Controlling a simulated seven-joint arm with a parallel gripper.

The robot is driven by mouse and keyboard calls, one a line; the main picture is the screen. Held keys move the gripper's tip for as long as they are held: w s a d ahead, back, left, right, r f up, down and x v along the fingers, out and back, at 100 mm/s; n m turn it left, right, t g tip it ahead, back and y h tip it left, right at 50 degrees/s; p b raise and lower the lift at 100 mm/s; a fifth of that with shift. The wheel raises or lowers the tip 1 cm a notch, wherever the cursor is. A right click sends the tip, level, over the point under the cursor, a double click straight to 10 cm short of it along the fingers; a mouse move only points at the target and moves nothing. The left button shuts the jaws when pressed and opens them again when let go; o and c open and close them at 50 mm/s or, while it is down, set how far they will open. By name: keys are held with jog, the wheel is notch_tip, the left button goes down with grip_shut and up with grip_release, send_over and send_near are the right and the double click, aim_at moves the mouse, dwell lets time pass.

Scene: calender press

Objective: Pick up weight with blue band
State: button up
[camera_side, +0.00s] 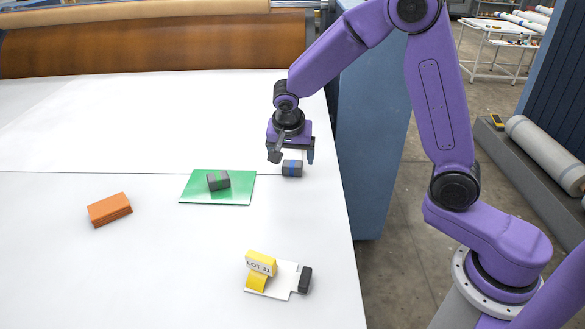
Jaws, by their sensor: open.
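The weight with the blue band (292,168) is a small dark grey block with a blue stripe around its middle. It lies on the white table near the right edge. My gripper (291,157) is open and points down just above it, with one finger to the left and one to the right. I cannot tell whether the fingertips reach down beside the weight or touch it.
A similar grey weight (218,180) sits on a green mat (190,195) to the left. An orange block (110,209) lies farther left. A yellow "LOT 31" tag (260,263) and a black piece (305,280) lie in front. The white table (170,270) is otherwise mostly clear.

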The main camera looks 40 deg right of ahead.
aim_at(292, 163)
jog(key=shift+x, duration=1.9)
jog(key=shift+w+d+r, duration=0.1)
jog(key=shift+w, duration=0.05)
jog(key=c, duration=1.5)
jog(key=shift+r, duration=0.1)
